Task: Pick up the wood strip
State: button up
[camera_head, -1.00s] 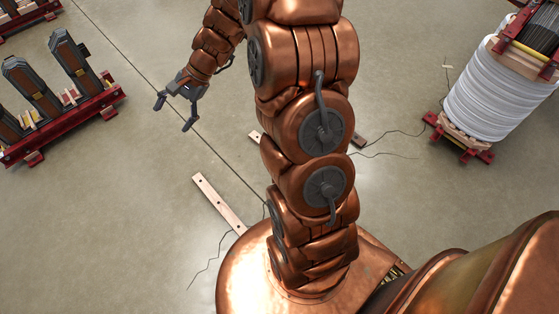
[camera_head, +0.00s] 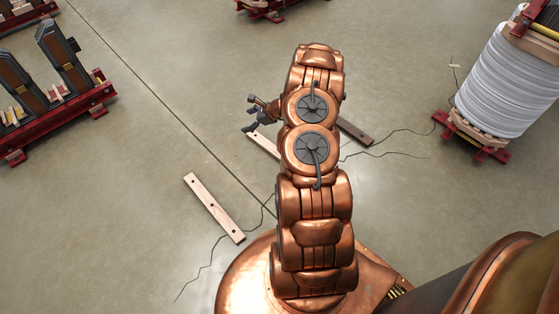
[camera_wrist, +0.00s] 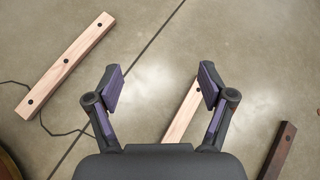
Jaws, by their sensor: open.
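A light wood strip (camera_head: 213,208) with dark holes lies on the floor left of my arm in the head view. It shows at the upper left in the wrist view (camera_wrist: 64,64). A second light strip (camera_head: 263,143) is partly hidden behind my arm; in the wrist view this strip (camera_wrist: 181,112) lies below my right finger, which covers part of it. A dark brown strip (camera_head: 354,132) lies right of the arm and at the lower right in the wrist view (camera_wrist: 278,152). My gripper (camera_head: 249,114) is open and empty above the floor; its fingers (camera_wrist: 160,82) are spread wide.
Thin dark cracks run across the concrete floor. A red rack (camera_head: 62,115) with dark upright parts stands at left. A large white coil (camera_head: 508,85) on a red base (camera_head: 470,137) stands at right. The floor around the strips is clear.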

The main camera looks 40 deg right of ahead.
jog(key=s+d+f+m+h+b, duration=0.1)
jog(key=s+d+f+m+b, duration=0.1)
jog(key=f, duration=0.6)
jog(key=s+d+f+m+h+b, duration=0.2)
jog(key=s+d+f, duration=0.3)
jog(key=d+f, duration=0.2)
jog(key=s+d+f+m+h+b, duration=0.1)
jog(key=s+d+f+m+b, duration=0.1)
jog(key=f, duration=0.7)
jog(key=shift+s+d+f+m, duration=0.15)
jog(key=shift+s+d+m, duration=0.15)
jog(key=shift+s+d, duration=0.4)
jog(key=shift+s+d+f+m, duration=0.15)
jog(key=shift+s+d+m, duration=0.15)
jog(key=shift+s+d, duration=0.35)
jog(key=shift+w+d+f, duration=0.1)
jog(key=shift+w+f, duration=0.05)
jog(key=shift+f, duration=0.15)
jog(key=shift+w+f+b, duration=0.35)
jog(key=shift+w+f, duration=0.15)
jog(key=shift+w, duration=0.05)
jog(key=shift+w+a+r+b+x, duration=0.1)
jog(key=shift+b+x, duration=0.4)
jog(key=shift+x, duration=0.45)
jog(key=shift+w+a+r+b+x, duration=0.1)
jog(key=shift+b+x, duration=0.4)
jog(key=shift+x, duration=0.45)
jog(key=shift+w+a+r+b+x, duration=0.1)
jog(key=shift+b+x, duration=0.4)
jog(key=shift+x, duration=0.45)
